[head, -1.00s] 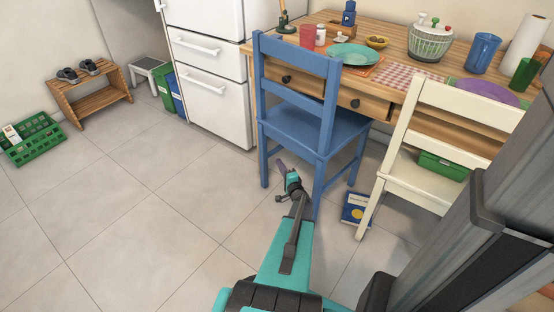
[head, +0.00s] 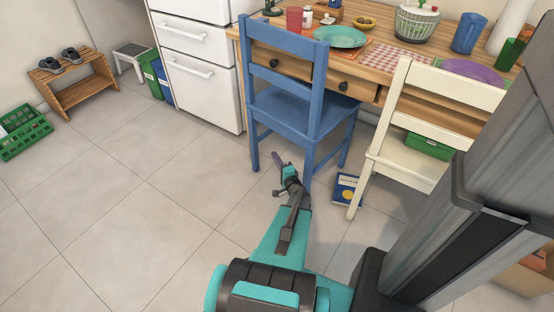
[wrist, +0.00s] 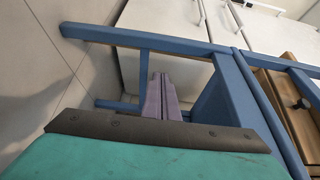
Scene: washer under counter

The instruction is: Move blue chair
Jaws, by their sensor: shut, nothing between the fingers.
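The blue chair (head: 290,106) stands upright at the wooden table, its slatted back towards me. In the head view my gripper (head: 278,160) is low, in front of the chair's legs and below its seat. In the wrist view the chair's blue legs and rails (wrist: 150,38) surround the view of my fingers. The purple fingers (wrist: 160,98) are together with nothing between them. I cannot tell whether the gripper touches a leg.
A cream chair (head: 436,95) with a green box on its seat stands right of the blue chair. A blue book (head: 346,188) lies on the floor between them. The table (head: 365,66) and white fridge (head: 200,72) stand behind. The tiled floor at left (head: 120,200) is clear.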

